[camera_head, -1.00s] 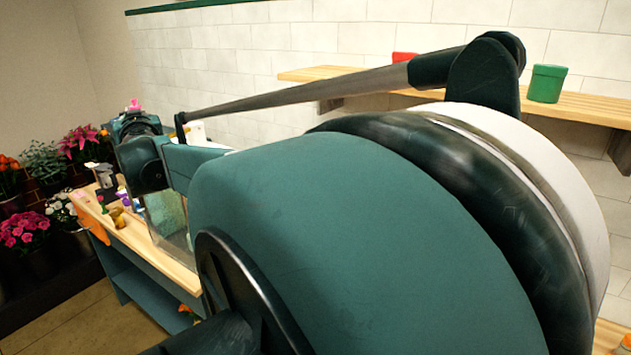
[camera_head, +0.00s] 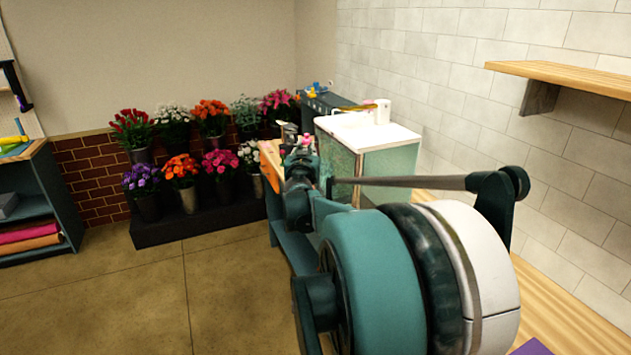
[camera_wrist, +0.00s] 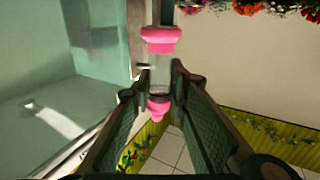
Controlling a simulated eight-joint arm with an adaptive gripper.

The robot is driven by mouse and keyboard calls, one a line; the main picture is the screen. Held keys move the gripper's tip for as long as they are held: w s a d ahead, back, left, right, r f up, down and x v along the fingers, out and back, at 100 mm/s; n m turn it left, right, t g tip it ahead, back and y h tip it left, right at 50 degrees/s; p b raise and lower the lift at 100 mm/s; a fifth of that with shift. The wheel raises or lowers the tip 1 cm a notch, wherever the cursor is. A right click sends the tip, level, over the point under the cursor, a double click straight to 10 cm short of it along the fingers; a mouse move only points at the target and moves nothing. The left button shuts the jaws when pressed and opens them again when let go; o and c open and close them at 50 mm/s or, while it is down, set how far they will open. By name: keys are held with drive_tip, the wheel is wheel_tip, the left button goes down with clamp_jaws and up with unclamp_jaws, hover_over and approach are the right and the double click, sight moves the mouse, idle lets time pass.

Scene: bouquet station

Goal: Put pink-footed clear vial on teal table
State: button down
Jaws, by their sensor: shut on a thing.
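In the wrist view my gripper (camera_wrist: 159,80) is shut on a clear vial (camera_wrist: 160,78) with pink ends. One pink end shows beyond the fingertips and the other between the fingers. In the head view a small pink spot shows at the far end of my arm; the gripper itself is hard to make out there. A teal unit with a wooden top (camera_head: 37,149) stands at the far left, apart from my arm. Another teal, wood-topped bench (camera_head: 283,238) runs beside and behind my arm. I cannot tell which is the teal table.
A glass-sided tank with a white top (camera_head: 392,140) stands close to my arm; glass (camera_wrist: 45,100) also fills the wrist view's left. Several potted flowers (camera_head: 180,168) stand on a dark stepped stand. A wooden wall shelf (camera_head: 570,77) is at right. Open floor (camera_head: 130,295) lies at left.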

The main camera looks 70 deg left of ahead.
drive_tip(key=s+f+b, duration=0.1)
drive_tip(key=f, duration=0.9)
drive_tip(key=s+a+f+t+b, duration=0.1)
drive_tip(key=s+f, duration=0.1)
drive_tip(key=f, duration=0.8)
drive_tip(key=shift+s+a+f+m+h+b, duration=0.25)
drive_tip(key=shift+f+m+h+b, duration=0.05)
drive_tip(key=shift+f+m, duration=0.1)
drive_tip(key=b+x, duration=0.2)
drive_tip(key=x, duration=1.5)
drive_tip(key=shift+b, duration=0.3)
drive_tip(key=shift+w+a, duration=0.15)
drive_tip(key=shift+a, duration=0.05)
drive_tip(key=shift+w+a+f+b, duration=0.15)
drive_tip(key=shift+f+b, duration=0.5)
drive_tip(key=shift+f, duration=1.05)
drive_tip(key=shift+f, duration=0.15)
drive_tip(key=c, duration=2.2)
unclamp_jaws()
drive_tip(key=shift+c, duration=0.2)
